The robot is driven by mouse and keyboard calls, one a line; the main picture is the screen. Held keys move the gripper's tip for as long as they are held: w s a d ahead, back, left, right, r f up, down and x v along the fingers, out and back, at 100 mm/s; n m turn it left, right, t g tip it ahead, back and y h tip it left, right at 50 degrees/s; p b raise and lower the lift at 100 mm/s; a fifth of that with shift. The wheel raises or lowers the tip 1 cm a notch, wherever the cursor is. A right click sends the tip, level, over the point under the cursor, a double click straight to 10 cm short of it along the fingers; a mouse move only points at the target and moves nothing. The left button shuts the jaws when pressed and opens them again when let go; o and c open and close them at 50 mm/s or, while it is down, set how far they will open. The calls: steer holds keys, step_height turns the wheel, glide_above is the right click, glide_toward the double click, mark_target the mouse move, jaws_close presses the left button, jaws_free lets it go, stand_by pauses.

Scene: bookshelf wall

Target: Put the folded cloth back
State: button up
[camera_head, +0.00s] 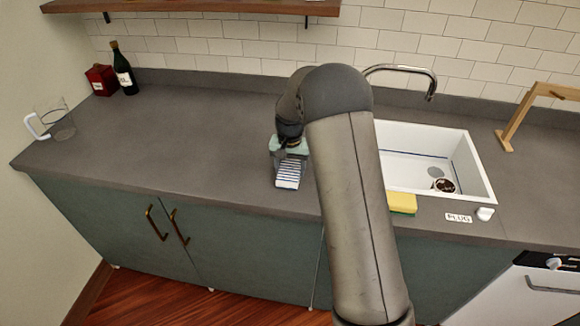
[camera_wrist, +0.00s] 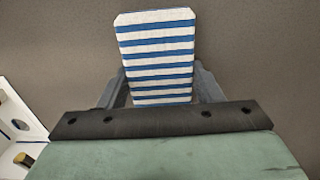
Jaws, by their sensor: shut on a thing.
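The folded cloth (camera_wrist: 156,55) is white with blue stripes. In the wrist view it stands out between the two fingers of my gripper (camera_wrist: 160,88), which is shut on it. In the head view the cloth (camera_head: 289,175) shows below my gripper (camera_head: 287,165), over the grey counter left of the sink. I cannot tell whether the cloth touches the counter. My arm hides part of the counter and the sink's left side.
The white sink (camera_head: 470,165) holds a dark round item (camera_head: 443,185). A yellow sponge (camera_head: 403,203) lies at its front edge. A bottle (camera_head: 123,70), a red box (camera_head: 101,80) and a clear jug (camera_head: 60,122) stand far left. The counter between (camera_head: 190,130) is clear. A wooden shelf (camera_head: 200,6) hangs above.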

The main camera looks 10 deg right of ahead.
mark_target(290, 168)
steer(key=shift+f, duration=0.2)
steer(key=o, duration=1)
steer(key=shift+o, duration=0.2)
steer(key=shift+r, duration=0.1)
step_height(290, 168, up, 12)
steer(key=b, duration=0.2)
steer(key=s+r+n, duration=0.1)
steer(key=s+r, duration=0.3)
steer(key=s, duration=0.4)
steer(key=s+f+n, duration=0.1)
steer(key=s+f, duration=0.1)
steer(key=s, duration=1.2)
steer(key=s+f+n, duration=0.1)
steer(key=s+n, duration=0.1)
steer(key=s, duration=1.1)
steer(key=shift+s+a+f+n+t, duration=0.2)
steer(key=shift+s+f+n+t, duration=0.1)
steer(key=shift+s+f+t, duration=0.1)
steer(key=shift+r, duration=0.1)
